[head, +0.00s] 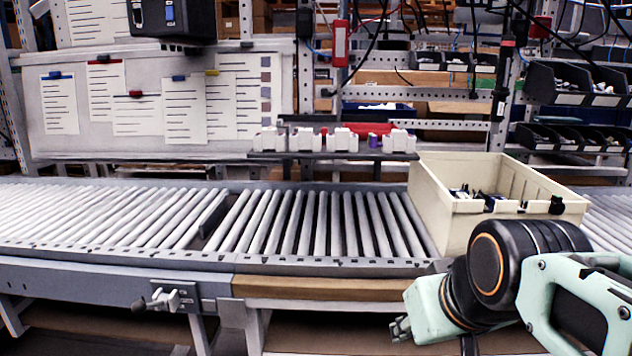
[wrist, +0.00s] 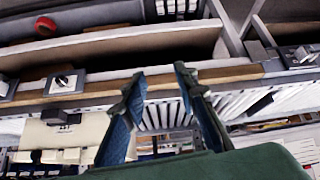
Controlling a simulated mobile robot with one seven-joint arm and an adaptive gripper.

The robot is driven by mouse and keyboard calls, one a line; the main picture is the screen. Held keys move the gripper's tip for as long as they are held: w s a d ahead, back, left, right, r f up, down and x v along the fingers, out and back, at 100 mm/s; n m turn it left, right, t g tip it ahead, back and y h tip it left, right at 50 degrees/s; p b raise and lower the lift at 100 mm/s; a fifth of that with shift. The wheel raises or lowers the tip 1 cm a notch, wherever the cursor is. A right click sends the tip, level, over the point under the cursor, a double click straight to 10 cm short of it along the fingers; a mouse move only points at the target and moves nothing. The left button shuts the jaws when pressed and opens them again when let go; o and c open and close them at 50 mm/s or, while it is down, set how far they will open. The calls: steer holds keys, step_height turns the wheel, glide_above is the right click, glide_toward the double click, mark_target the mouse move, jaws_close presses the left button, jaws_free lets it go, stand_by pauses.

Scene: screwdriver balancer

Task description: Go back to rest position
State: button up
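My gripper (wrist: 158,78) is open in the wrist view. Its two dark fingers with blue inner pads stand apart, with nothing held between them. Conveyor rollers and the conveyor's wooden front edge show behind the fingers. In the head view my gripper (head: 400,330) is low at the right, in front of the conveyor's front edge, partly hidden by my pale green wrist. No screwdriver can be made out clearly; dark cables (head: 375,45) hang at the upper right.
A roller conveyor (head: 130,215) runs across the view. A beige crate (head: 437,213) with small items stands on it at the right, close behind my arm. White parts (head: 345,140) sit on a shelf behind. Black bins (head: 570,85) hang at the right. The left rollers are clear.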

steer(key=s+a+f+m+g, duration=0.1)
steer(key=s+a+f+m, duration=0.1)
steer(key=s+f, duration=0.35)
step_height(320, 180, up, 34)
steer(key=s+p, duration=0.1)
steer(key=p, duration=3.1)
steer(key=shift+d+f, duration=0.1)
